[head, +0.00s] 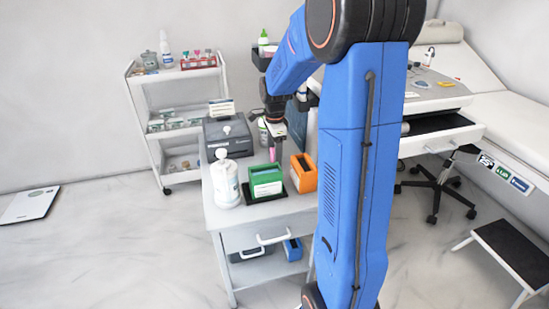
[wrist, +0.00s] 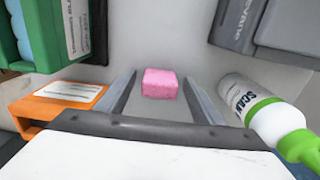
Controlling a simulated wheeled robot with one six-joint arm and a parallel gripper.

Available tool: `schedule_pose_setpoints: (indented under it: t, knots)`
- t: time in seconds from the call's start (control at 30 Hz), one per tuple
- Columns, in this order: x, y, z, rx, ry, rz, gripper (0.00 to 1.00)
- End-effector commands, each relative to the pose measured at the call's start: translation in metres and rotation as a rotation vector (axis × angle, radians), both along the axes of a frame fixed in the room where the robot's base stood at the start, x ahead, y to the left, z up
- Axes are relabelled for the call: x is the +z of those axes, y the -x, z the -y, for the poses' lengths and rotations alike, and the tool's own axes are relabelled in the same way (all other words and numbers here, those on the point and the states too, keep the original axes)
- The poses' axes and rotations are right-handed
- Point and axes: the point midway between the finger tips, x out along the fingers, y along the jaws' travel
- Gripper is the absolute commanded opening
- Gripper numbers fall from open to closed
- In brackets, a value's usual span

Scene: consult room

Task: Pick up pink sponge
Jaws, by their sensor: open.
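The pink sponge (wrist: 159,83) is a small block on the light cart top, in the middle of the wrist view. My gripper (wrist: 158,88) is open, with one finger on each side of the sponge in that view. Whether the fingers are level with it or above it I cannot tell. In the head view my gripper (head: 273,141) points down over the cart, and a small part of the sponge (head: 272,155) shows just below it.
On the cart (head: 262,212) stand a green box (head: 265,181), an orange box (head: 304,174), a white bottle (head: 225,180) and a dark grey device (head: 227,138). In the wrist view a white bottle with a green cap (wrist: 250,103) stands close right of my finger.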

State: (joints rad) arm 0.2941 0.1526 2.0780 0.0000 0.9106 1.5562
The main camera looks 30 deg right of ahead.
Motion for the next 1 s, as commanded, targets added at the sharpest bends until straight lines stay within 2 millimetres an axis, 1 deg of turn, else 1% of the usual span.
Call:
schedule_pose_setpoints:
  t: [0.1, 0.13, 0.17, 0.2, 0.3, 0.37, 0.4, 0.57, 0.67, 0.77, 1.0]
  knots:
    - [0.000, 0.000, 0.000, 0.000, 0.000, 0.000, 0.61]
    - [0.000, 0.000, 0.000, 0.000, 0.000, 0.000, 0.56]
    - [0.000, 0.000, 0.000, 0.000, 0.000, 0.000, 0.49]
    - [0.000, 0.000, 0.000, 0.000, 0.000, 0.000, 0.39]
    - [0.000, 0.000, 0.000, 0.000, 0.000, 0.000, 0.17]
    - [0.000, 0.000, 0.000, 0.000, 0.000, 0.000, 0.17]
    - [0.000, 0.000, 0.000, 0.000, 0.000, 0.000, 0.14]
    - [0.001, 0.000, 0.000, 0.000, 0.000, 0.000, 0.14]
    - [0.006, 0.000, 0.000, 0.000, 0.000, 0.001, 0.14]
    - [0.018, 0.000, 0.000, 0.000, 0.001, 0.003, 0.14]
    - [0.062, -0.001, 0.000, 0.000, 0.001, 0.004, 0.14]
